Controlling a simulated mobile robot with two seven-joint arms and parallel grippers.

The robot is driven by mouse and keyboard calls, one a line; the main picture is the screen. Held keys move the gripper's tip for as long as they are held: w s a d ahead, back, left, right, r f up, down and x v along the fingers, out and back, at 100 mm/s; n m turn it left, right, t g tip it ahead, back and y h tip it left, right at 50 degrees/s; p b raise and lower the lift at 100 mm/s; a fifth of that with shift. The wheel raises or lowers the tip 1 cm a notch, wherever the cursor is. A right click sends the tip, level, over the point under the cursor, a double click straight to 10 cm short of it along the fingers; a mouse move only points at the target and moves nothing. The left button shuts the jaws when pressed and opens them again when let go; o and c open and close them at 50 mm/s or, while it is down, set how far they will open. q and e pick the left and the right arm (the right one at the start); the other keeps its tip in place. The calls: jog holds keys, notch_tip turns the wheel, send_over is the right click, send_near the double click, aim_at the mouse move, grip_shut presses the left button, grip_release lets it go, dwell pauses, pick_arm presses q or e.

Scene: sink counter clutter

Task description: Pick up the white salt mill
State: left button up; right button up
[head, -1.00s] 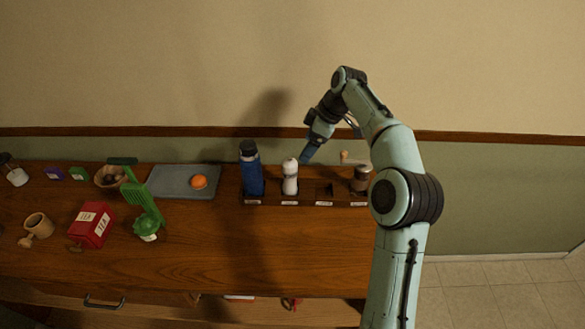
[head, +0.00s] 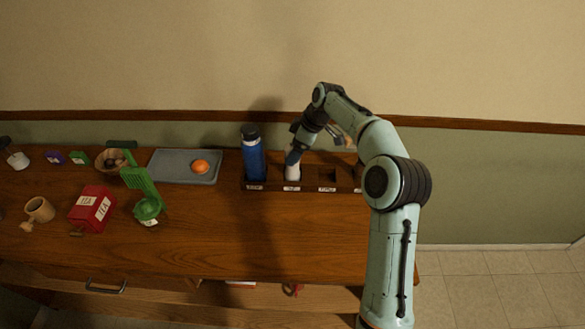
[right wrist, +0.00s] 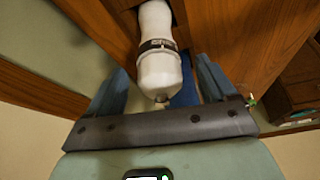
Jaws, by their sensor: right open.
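The white salt mill (head: 292,171) stands upright in a slot of the dark wooden rack (head: 310,186) on the counter. It is partly hidden by my gripper in the head view. In the right wrist view the salt mill (right wrist: 158,55), white with a dark band and a small knob, lies between the two blue fingers. My right gripper (head: 293,156) is at the mill's top; in the right wrist view the gripper (right wrist: 160,85) is open, with a gap visible beside the mill. My left gripper is not in view.
A blue bottle (head: 253,158) stands in the rack just left of the mill. The slot (head: 327,176) to the right looks empty.

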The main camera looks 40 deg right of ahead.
jog(key=shift+x, duration=1.2)
jog(key=c, duration=1.4)
jog(key=shift+r, duration=0.1)
grip_shut()
jog(key=shift+r, duration=0.1)
